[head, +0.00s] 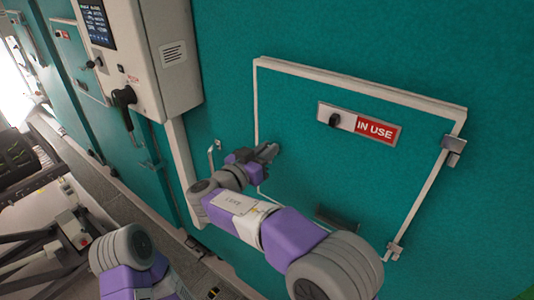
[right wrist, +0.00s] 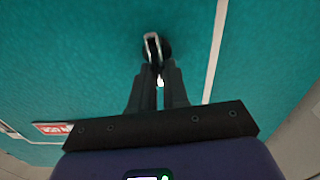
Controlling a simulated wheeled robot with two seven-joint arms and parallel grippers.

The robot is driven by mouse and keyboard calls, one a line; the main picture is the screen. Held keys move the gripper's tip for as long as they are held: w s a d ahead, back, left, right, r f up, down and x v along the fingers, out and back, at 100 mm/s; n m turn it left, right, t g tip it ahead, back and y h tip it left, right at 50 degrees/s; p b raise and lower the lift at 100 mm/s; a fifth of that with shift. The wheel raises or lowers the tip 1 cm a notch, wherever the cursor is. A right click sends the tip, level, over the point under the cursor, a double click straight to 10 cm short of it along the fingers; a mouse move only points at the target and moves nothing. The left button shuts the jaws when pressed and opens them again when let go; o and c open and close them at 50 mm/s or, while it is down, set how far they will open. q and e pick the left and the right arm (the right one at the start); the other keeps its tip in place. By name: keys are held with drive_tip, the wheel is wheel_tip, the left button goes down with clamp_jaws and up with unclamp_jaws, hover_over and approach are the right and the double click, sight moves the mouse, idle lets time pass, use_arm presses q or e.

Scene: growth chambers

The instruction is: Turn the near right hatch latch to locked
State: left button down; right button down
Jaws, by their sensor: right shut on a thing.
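The near right hatch (head: 385,180) is a teal panel with a white frame, and it looks closed. Its latch (right wrist: 152,45) shows in the right wrist view as a small metal-edged lever on a dark round base. My right gripper (head: 268,152) is at the left side of the hatch and hides the latch in the head view. In the right wrist view the fingertips of my right gripper (right wrist: 158,72) are close together on the lever's near end. My left arm shows at the bottom left of the head view, but its gripper is out of view.
A red and white "IN USE" sign (head: 375,129) with a dark knob (head: 335,121) is on the hatch. Metal hinges (head: 453,145) are on its right edge. A white control box (head: 160,60) with a black handle (head: 123,97) juts out at the upper left.

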drive_tip(key=n, duration=0.5)
drive_tip(key=a+f+n+b, duration=0.1)
drive_tip(key=n, duration=0.5)
drive_tip(key=w+n+b, duration=0.1)
drive_tip(key=n, duration=0.4)
drive_tip(key=shift+a+f+n, duration=0.2)
drive_tip(key=shift+f+n, duration=0.2)
idle(0.3)
drive_tip(key=c, duration=1.1)
unclamp_jaws()
drive_tip(key=b+v, duration=0.1)
drive_tip(key=v, duration=0.6)
drive_tip(key=shift+s+a, duration=0.15)
drive_tip(key=shift+s, duration=0.1)
